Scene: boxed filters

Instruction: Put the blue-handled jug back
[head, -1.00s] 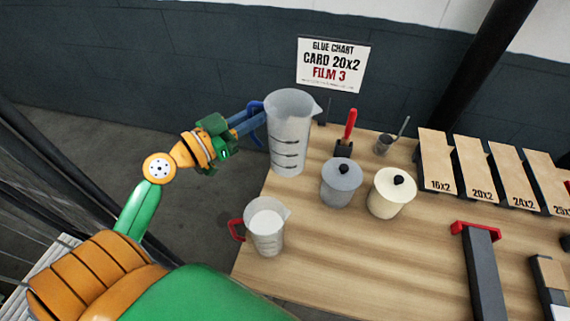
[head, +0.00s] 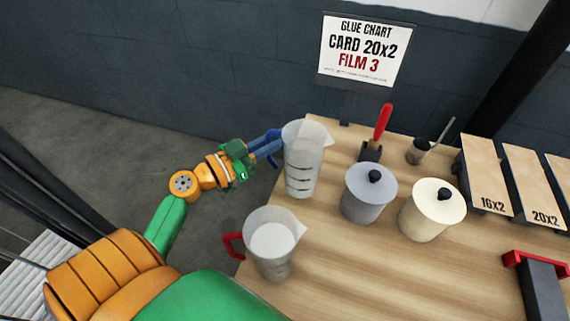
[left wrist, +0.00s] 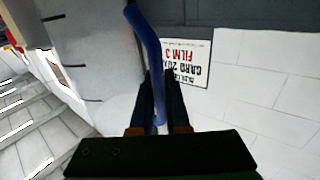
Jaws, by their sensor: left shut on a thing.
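The blue-handled jug (head: 302,165) is tall, clear and marked with dark lines. It stands upright at the back left of the wooden bench in the head view, and I cannot tell whether its base touches the top. My left gripper (head: 268,147) is shut on its blue handle from the left. In the left wrist view the blue handle (left wrist: 146,40) runs between the fingers (left wrist: 158,105), with the jug's wall (left wrist: 90,45) beside it. My right gripper is not in view.
A red-handled jug (head: 270,245) with white contents stands in front. A grey lidded pot (head: 368,193) and a cream one (head: 432,210) stand to the right. Behind are a red-handled tool (head: 382,122), a small dark cup (head: 420,150) and a sign (head: 365,50).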

